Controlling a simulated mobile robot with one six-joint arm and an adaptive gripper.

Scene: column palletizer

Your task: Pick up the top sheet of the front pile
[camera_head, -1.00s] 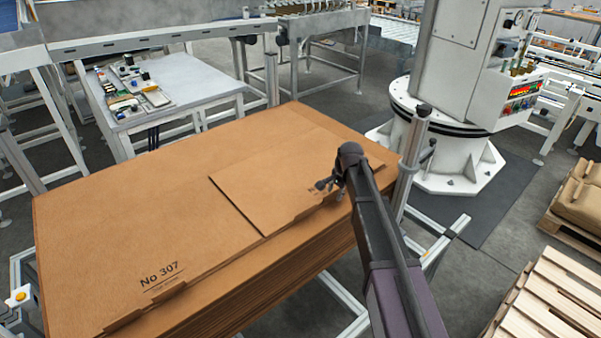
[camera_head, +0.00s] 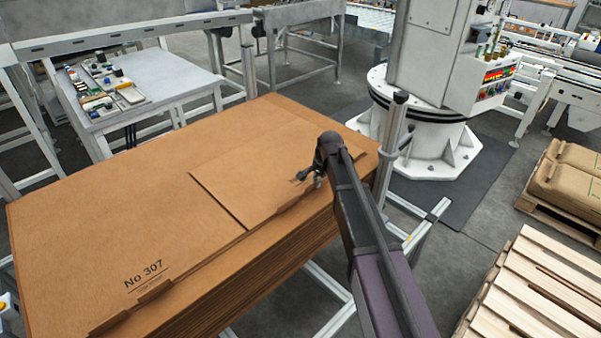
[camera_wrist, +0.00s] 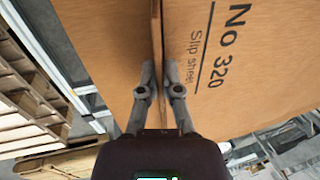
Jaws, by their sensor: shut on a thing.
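A smaller brown slip sheet (camera_head: 245,170) lies on the right part of the large cardboard stack, in the head view. My gripper (camera_head: 318,180) is at its front edge and hides part of its print. In the wrist view the sheet (camera_wrist: 250,85) reads "No 320 Slip sheet". My gripper (camera_wrist: 161,92) has its two fingers on either side of the thin sheet edge and is shut on it. I cannot tell whether the sheet is raised. A large sheet marked "No 307" (camera_head: 90,220) lies to the left.
A grey post (camera_head: 388,150) stands close to the right of the stack. A white machine base (camera_head: 430,130) is behind it. Wooden pallets (camera_head: 530,295) are at the lower right, one with sacks (camera_head: 575,180). A grey table with small parts (camera_head: 150,75) is behind the stack.

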